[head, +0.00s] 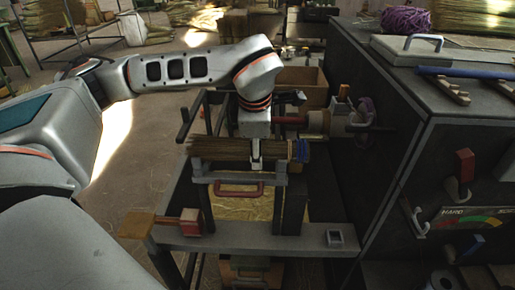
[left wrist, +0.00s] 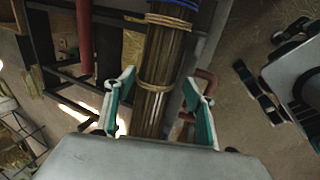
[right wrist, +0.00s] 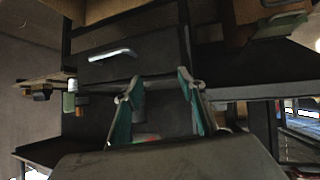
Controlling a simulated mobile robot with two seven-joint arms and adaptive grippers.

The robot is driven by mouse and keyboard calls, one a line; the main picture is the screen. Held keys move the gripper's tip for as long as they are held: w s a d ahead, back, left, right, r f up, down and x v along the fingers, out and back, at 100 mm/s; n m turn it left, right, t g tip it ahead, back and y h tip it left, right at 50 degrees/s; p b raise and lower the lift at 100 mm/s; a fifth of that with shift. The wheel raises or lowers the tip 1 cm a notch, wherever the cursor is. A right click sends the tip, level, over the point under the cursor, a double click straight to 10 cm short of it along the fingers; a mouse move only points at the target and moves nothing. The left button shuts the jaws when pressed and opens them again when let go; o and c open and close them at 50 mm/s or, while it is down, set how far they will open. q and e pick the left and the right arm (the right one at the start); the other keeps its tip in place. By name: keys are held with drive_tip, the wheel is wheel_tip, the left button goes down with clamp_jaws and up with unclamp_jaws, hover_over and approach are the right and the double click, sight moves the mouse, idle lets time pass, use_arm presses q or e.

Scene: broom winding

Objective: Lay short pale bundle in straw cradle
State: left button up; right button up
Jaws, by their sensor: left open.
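A straw bundle (head: 218,147) lies crosswise at the top of a dark upright frame (head: 281,190) in the head view, with a blue band at its right end. The left wrist view shows the bundle (left wrist: 158,72) tied with pale twine. My left gripper (head: 256,156) is over the bundle from above. Its fingers (left wrist: 158,97) stand apart on either side of the bundle, with gaps visible. Whether the bundle rests fully on the frame is partly hidden by the gripper. My right gripper (right wrist: 160,80) is open and empty, seen only in its wrist view.
A red handle (head: 238,189) is on the frame's front above yellow straw. A dark cabinet (head: 385,130) stands close on the right. A wooden box (head: 300,85) is behind.

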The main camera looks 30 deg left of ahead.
use_arm(q)
drive_tip(key=v, duration=1.1)
drive_tip(key=shift+s, duration=0.1)
drive_tip(key=shift+f, duration=0.1)
